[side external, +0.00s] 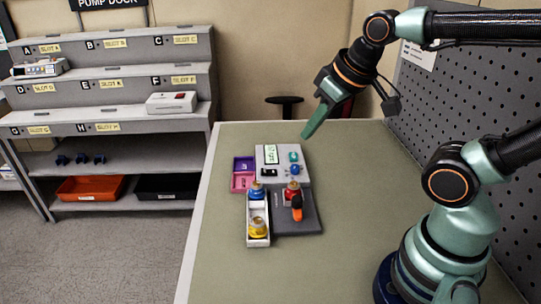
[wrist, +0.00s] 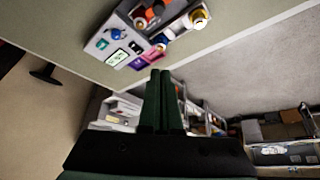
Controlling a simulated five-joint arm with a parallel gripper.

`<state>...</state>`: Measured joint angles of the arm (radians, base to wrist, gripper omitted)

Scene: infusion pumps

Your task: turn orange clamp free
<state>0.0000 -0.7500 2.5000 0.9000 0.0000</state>
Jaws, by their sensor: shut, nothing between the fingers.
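The orange clamp (side external: 297,208) is a small lever with a black part, on the dark plate (side external: 308,226) in front of the pump, just below a red-and-white round piece (side external: 292,191). The grey pump body (side external: 283,158) with a lit display stands behind it on the table. In the wrist view the pump (wrist: 117,45) is near the top, with an orange spot (wrist: 150,14) beside it. My gripper (side external: 306,134) is shut and empty in the air, beyond the pump and well above the table; its closed fingers also show in the wrist view (wrist: 160,75).
A white tray (side external: 250,232) with a blue-topped and a yellow bottle stands left of the plate. Purple and pink bins (side external: 243,163) sit beside the pump. A pegboard wall (side external: 470,90) bounds the right. Shelves (side external: 110,85) stand at left.

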